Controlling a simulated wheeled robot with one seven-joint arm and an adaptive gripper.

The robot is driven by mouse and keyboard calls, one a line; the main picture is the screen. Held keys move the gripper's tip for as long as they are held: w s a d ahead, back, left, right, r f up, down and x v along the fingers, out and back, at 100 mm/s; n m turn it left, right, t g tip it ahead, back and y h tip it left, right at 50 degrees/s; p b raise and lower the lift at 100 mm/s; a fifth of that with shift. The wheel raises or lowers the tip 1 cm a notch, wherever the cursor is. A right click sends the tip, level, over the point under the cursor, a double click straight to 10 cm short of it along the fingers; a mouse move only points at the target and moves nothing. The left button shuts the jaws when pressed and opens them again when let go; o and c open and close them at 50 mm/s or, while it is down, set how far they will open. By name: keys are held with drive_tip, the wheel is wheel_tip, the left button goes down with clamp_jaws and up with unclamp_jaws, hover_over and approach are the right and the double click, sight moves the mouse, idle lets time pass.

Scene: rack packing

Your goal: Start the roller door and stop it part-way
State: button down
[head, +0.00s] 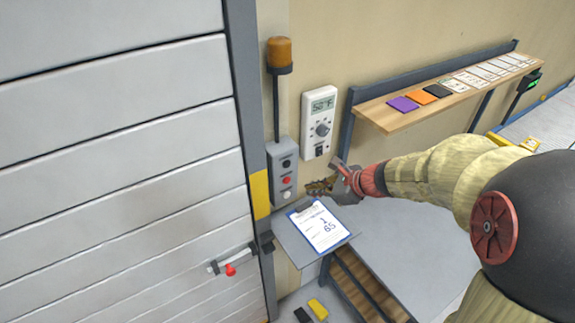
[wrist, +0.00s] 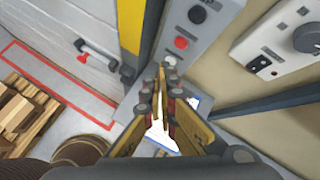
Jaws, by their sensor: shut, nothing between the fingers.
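The grey roller door (head: 110,150) fills the left of the head view, its slats reaching down past the lower edge. The grey control box (head: 276,160) is on the wall right of the door frame. It has a black button (head: 287,163), a red button (head: 286,181) and a pale button (head: 287,195), top to bottom. My gripper (head: 309,187) is shut and empty, just right of the box's lower part. In the wrist view its fingertips (wrist: 169,66) lie close to the pale button, below the red button (wrist: 181,42). I cannot tell whether they touch.
An amber beacon (head: 279,52) stands above the box. A thermostat (head: 320,122) hangs to its right. A clipboard (head: 320,226) lies on a small shelf below my gripper. A wooden shelf (head: 450,92) with cards juts out at right. A pallet (wrist: 25,115) shows in the wrist view.

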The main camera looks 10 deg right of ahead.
sight(287, 164)
drive_tip(key=w+a, duration=0.2)
drive_tip(key=w, duration=0.6)
drive_tip(key=shift+w+a+p, duration=0.15)
drive_tip(key=shift+a+p, duration=0.2)
drive_tip(key=shift+p, duration=0.05)
drive_tip(key=shift+w, duration=0.1)
idle(1.1)
drive_tip(key=shift+w+a, duration=0.15)
drive_tip(key=shift+w, duration=0.15)
